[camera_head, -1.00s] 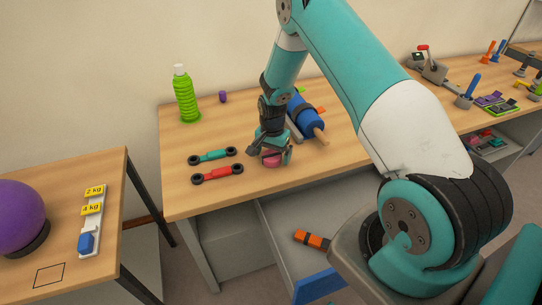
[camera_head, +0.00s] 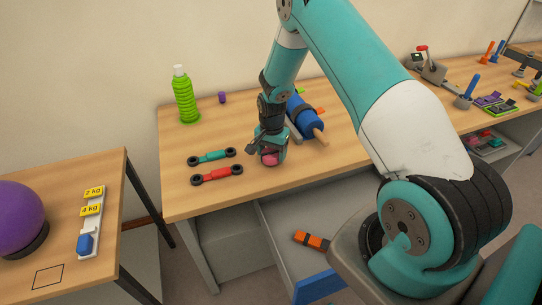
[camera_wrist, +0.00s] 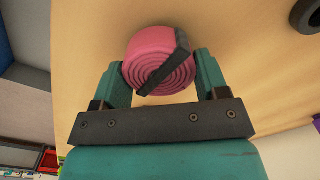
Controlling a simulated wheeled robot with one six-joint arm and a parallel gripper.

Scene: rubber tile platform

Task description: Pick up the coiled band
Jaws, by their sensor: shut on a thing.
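The coiled band is a pink roll with a dark strap across it. In the wrist view the coiled band (camera_wrist: 155,52) sits between the two teal fingers of my gripper (camera_wrist: 160,75), its spiral end facing the camera. In the head view the coiled band (camera_head: 269,159) shows as a small pink patch below my gripper (camera_head: 268,154), at the front part of the wooden table. My gripper is shut on the coiled band. I cannot tell whether the band touches the tabletop.
A red dumbbell-shaped tool (camera_head: 217,174) and a teal one (camera_head: 212,157) lie left of my gripper. A blue roller (camera_head: 305,116) lies close behind on the right. A green bottle (camera_head: 185,96) stands at the back left. An open drawer (camera_head: 285,225) is below the table edge.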

